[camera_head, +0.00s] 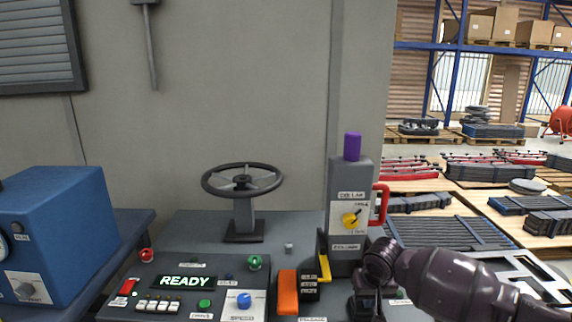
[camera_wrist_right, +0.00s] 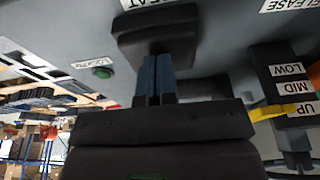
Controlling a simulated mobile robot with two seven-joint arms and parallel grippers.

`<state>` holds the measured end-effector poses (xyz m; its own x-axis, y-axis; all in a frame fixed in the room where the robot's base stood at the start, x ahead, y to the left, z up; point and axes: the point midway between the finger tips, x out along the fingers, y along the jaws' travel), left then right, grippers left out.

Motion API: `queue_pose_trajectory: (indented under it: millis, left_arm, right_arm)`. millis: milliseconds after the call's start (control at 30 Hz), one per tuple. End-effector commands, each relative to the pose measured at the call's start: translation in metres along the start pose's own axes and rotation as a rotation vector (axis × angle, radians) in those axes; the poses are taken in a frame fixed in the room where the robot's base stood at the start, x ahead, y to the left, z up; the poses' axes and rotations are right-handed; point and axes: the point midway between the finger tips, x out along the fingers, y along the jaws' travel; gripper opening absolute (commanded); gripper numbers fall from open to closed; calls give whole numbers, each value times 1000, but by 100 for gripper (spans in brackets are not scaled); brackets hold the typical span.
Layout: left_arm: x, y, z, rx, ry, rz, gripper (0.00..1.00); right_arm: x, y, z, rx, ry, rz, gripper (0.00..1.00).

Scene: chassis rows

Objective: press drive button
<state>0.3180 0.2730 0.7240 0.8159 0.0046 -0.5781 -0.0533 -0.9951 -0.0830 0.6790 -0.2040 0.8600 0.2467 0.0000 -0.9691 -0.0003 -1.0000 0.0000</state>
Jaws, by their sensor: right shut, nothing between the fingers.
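My right gripper (camera_head: 368,305) is shut and empty, pointing down at the right part of the grey console. In the right wrist view its fingers (camera_wrist_right: 157,80) are together at the edge of a black block (camera_wrist_right: 155,32), whose label ends in "EAT"; I cannot tell whether they touch it. A green button (camera_wrist_right: 103,72) with a small label lies left of the fingers, apart from them. The console panel also has a green button (camera_head: 205,304) and a blue knob (camera_head: 244,300). My left gripper is not in view.
A READY display (camera_head: 181,281) is lit on the panel. A steering wheel (camera_head: 242,181) stands behind it. An orange lever (camera_head: 287,292) and a selector marked LOW, MID, UP (camera_wrist_right: 290,88) are near the gripper. A grey column (camera_head: 349,215) with a red handle (camera_head: 380,204) rises behind.

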Motion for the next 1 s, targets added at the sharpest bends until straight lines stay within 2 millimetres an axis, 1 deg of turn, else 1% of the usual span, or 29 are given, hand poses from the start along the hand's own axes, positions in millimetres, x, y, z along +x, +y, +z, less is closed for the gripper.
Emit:
queue_pose_trajectory:
  millis: [467,733,767,1000]
  left_arm:
    - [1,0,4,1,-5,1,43]
    - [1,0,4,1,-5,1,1]
    - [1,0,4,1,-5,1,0]
    - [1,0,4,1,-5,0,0]
  right_arm:
    - [11,0,3,0,-1,1,0]
    - [10,0,3,0,-2,0,0]
    - [10,0,3,0,-2,0,0]
    - [10,0,3,0,-2,0,0]
